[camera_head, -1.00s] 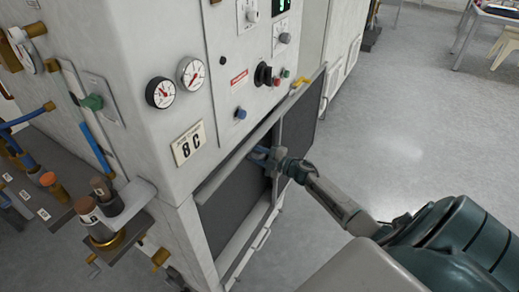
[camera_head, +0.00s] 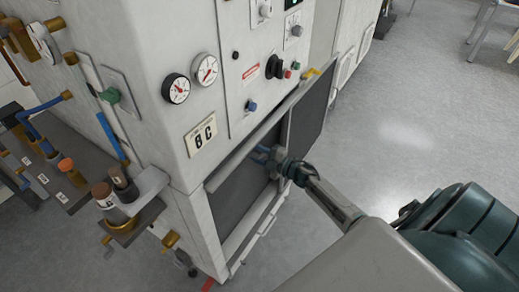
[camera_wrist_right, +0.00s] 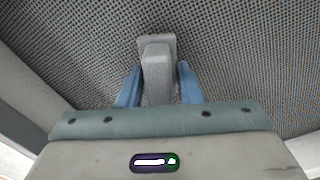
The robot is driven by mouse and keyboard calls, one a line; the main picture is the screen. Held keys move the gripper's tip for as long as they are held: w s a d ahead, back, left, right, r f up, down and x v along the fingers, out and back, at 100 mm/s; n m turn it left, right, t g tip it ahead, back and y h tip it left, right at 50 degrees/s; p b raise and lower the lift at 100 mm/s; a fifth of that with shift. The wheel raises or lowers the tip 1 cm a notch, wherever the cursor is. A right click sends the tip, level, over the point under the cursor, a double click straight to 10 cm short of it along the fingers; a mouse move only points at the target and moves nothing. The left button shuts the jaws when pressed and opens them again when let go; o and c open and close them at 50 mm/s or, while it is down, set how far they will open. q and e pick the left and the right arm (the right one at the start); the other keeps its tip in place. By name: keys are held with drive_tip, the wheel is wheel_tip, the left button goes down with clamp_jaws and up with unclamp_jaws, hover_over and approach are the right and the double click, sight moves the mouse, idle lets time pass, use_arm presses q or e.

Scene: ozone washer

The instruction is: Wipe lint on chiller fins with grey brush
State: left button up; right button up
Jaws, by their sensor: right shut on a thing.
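The chiller fins show as a dark grey mesh panel (camera_head: 240,188) low on the front of the white machine; the mesh (camera_wrist_right: 240,60) fills the right wrist view. My right gripper (camera_head: 265,153) reaches into the opening in front of this panel. In the right wrist view my right gripper (camera_wrist_right: 158,85) has its blue fingers shut on the grey brush (camera_wrist_right: 157,75). The far end of the brush is at or very near the mesh; I cannot tell if it touches. I cannot make out lint on the mesh. My left gripper is not in view.
The white machine (camera_head: 150,60) carries gauges (camera_head: 204,69), a knob and an "8C" label (camera_head: 201,134). A dark hinged panel (camera_head: 312,107) stands open right of my right gripper. Pipes and bottles (camera_head: 115,195) stand at left.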

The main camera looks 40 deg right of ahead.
drive_tip(key=a, duration=0.1)
drive_tip(key=s+a+p, duration=0.1)
drive_tip(key=a, duration=0.1)
drive_tip(key=s+a+p, duration=0.1)
drive_tip(key=a, duration=0.1)
drive_tip(key=shift+s+a, duration=0.15)
drive_tip(key=shift+a, duration=0.05)
drive_tip(key=shift+s, duration=0.1)
idle(0.4)
drive_tip(key=shift+v, duration=2.95)
drive_tip(key=shift+d, duration=0.1)
drive_tip(key=shift+v, duration=1.45)
